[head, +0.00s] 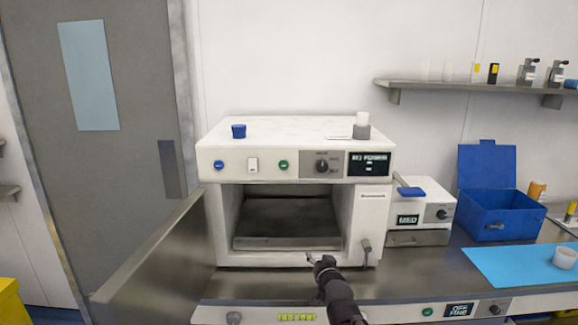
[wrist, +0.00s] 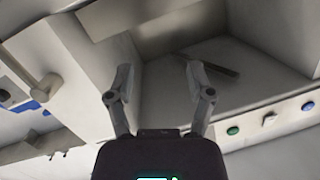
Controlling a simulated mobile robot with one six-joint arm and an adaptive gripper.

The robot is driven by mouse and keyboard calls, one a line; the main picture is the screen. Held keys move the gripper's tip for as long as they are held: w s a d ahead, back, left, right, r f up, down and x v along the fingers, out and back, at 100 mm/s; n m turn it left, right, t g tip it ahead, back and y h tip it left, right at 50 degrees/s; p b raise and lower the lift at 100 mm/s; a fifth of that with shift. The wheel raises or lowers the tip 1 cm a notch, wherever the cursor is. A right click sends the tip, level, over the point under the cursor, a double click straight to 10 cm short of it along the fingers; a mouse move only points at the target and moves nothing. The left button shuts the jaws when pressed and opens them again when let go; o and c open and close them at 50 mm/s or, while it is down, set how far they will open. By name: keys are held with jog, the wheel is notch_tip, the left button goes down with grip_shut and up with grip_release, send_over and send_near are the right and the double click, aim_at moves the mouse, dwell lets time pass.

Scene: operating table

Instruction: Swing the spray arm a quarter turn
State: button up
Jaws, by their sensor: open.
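The white washer cabinet (head: 300,130) stands on the bench with its chamber (head: 290,210) open at the front. A dark flat bar, which looks like the spray arm (wrist: 212,64), shows inside the chamber in the wrist view. It lies slantwise there, beyond my right-hand finger; the head view does not show it clearly. My gripper (head: 322,259) is low in front of the chamber opening, right of its middle. In the wrist view my gripper (wrist: 158,76) has its two fingers wide apart with nothing between them.
The steel door (head: 155,255) stands swung open on the left. A latch handle (head: 367,250) sticks out at the cabinet's lower right. A small white device (head: 420,208), a blue box (head: 498,212) and a blue mat (head: 515,266) are to the right.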

jog(key=s+d+f+n+g+p, duration=0.1)
jog(key=s+d+f+g, duration=0.2)
jog(key=s+f+g, duration=0.5)
jog(key=s+d+f+g+h, duration=0.1)
jog(key=s+d+f+g, duration=0.1)
jog(key=s+g, duration=0.2)
jog(key=s+d+f+g+h+p, duration=0.1)
jog(key=s+d+f+g, duration=0.1)
jog(key=s, duration=0.6)
jog(key=shift+d+f+n+g+p, duration=0.35)
jog(key=shift+d+g, duration=0.2)
jog(key=shift+g, duration=0.35)
jog(key=shift+c, duration=0.8)
